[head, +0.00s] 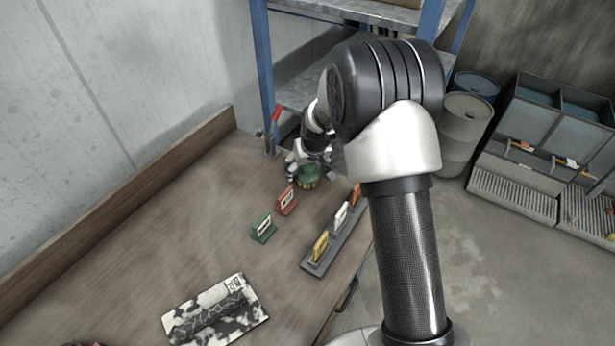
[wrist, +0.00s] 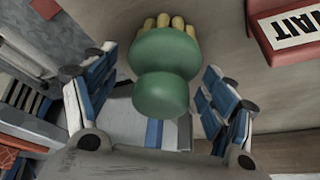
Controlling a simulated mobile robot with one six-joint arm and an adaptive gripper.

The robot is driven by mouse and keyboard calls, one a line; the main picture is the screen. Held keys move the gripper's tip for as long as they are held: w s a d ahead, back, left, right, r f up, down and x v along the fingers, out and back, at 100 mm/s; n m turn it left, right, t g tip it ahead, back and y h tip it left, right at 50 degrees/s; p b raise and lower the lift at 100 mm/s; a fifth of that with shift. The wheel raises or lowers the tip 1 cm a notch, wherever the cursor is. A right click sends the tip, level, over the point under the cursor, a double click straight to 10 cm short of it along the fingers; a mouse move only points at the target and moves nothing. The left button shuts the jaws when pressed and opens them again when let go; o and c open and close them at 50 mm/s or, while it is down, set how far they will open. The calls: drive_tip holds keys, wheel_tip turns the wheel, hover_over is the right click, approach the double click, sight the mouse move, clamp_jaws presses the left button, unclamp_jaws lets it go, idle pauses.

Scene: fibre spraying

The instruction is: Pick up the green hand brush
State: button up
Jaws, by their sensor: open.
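The green hand brush (head: 308,174) stands at the far end of the brown workbench in the head view, with pale yellow bristles at its lower edge. In the wrist view the brush (wrist: 163,65) is large and close, with its rounded green handle towards me. My gripper (wrist: 150,100) is open, with one blue-padded finger on each side of the brush. I cannot tell whether either finger touches it. In the head view my gripper (head: 308,158) is at the brush, partly hidden by my own arm.
A red sign (head: 286,201) and a green sign (head: 264,228) stand near the brush. A grey rack (head: 322,262) holds several coloured pieces along the right edge. A patterned pack (head: 215,312) lies nearer me. A blue-framed shelf (head: 262,62) stands behind.

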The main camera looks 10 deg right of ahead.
drive_tip(key=shift+w+f, duration=0.25)
drive_tip(key=shift+f, duration=0.2)
drive_tip(key=shift+r, duration=0.1)
drive_tip(key=shift+c, duration=0.4)
drive_tip(key=c, duration=1.1)
